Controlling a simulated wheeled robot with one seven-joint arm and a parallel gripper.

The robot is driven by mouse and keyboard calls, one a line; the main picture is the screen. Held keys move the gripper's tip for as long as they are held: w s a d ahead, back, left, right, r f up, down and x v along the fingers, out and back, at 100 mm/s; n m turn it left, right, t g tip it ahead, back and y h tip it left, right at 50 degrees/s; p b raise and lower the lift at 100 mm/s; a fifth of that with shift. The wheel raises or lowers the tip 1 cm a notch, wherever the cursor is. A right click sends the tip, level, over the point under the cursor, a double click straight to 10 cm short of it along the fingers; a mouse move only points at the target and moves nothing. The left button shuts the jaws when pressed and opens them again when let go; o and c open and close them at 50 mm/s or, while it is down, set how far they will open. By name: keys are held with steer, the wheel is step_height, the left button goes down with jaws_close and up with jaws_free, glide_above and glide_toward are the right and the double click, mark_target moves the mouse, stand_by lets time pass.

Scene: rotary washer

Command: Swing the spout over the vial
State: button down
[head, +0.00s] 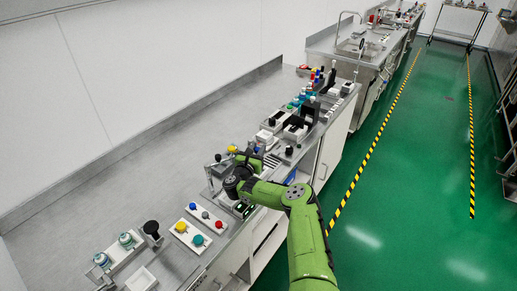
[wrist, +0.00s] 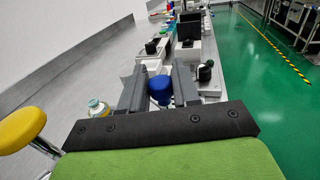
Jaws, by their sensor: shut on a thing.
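My gripper (wrist: 160,76) points along the bench in the wrist view, with a dark grey finger on each side of a blue rounded knob (wrist: 160,90). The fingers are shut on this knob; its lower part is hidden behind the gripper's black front. A small clear vial-like container (wrist: 98,106) with a yellowish part stands just left of the left finger, apart from it. In the head view my gripper (head: 252,160) is over the bench near its front edge, small and partly hidden by my wrist. I cannot clearly make out the spout in either view.
A yellow knob (wrist: 20,128) on a metal stem stands close at the left; it also shows in the head view (head: 232,148). A white panel with coloured knobs (head: 190,232) lies nearer. Several devices and bottles (head: 305,105) stand farther along. The bench's wall side is clear.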

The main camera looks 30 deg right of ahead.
steer(key=shift+r, duration=0.1)
steer(key=c, duration=1)
jaws_free()
steer(key=shift+w, duration=0.1)
steer(key=shift+o, duration=0.2)
steer(key=p+v, duration=0.5)
steer(key=v, duration=1)
steer(key=shift+s+a, duration=0.3)
